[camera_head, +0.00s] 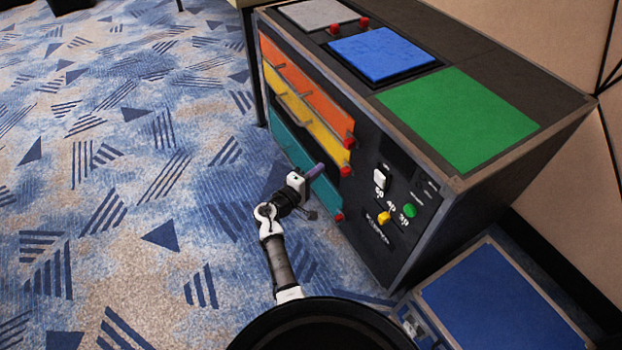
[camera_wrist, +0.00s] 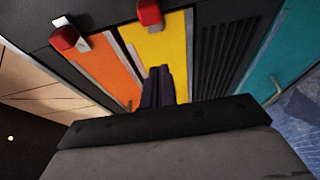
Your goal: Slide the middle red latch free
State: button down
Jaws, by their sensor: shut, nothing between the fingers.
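The cabinet front has orange, yellow and teal panels, each with a red latch at its right end in the head view. The middle red latch (camera_head: 346,170) is on the yellow panel (camera_head: 315,138); it also shows in the wrist view (camera_wrist: 149,12) at the top. My gripper (camera_head: 316,170) is in front of the panels, left of this latch. Its dark purple fingers (camera_wrist: 157,80) are together and empty, over the yellow panel with a visible gap to the latch. I cannot tell whether the fingertips touch the panel.
The orange panel's red latch (camera_head: 350,140) and the teal panel's red latch (camera_head: 339,216) are close by. White, yellow and green buttons (camera_head: 409,210) are on the cabinet's right part. A blue-topped box (camera_head: 500,300) stands at lower right. Open carpet (camera_head: 120,180) lies to the left.

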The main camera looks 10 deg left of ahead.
aim_at(350, 173)
jog(key=d, duration=0.1)
jog(key=w+d+p, duration=0.1)
jog(key=d, duration=0.1)
jog(key=d+p, duration=0.1)
jog(key=shift+w+d+r, duration=0.15)
jog(key=shift+w, duration=0.15)
jog(key=shift+s+d, duration=0.35)
jog(key=shift+s, duration=0.15)
jog(key=shift+f, duration=0.2)
jog(key=shift+s, duration=0.1)
jog(key=shift+s+d, duration=1.15)
jog(key=shift+s, duration=0.3)
jog(key=shift+d, duration=0.1)
jog(key=shift+s+f, duration=0.1)
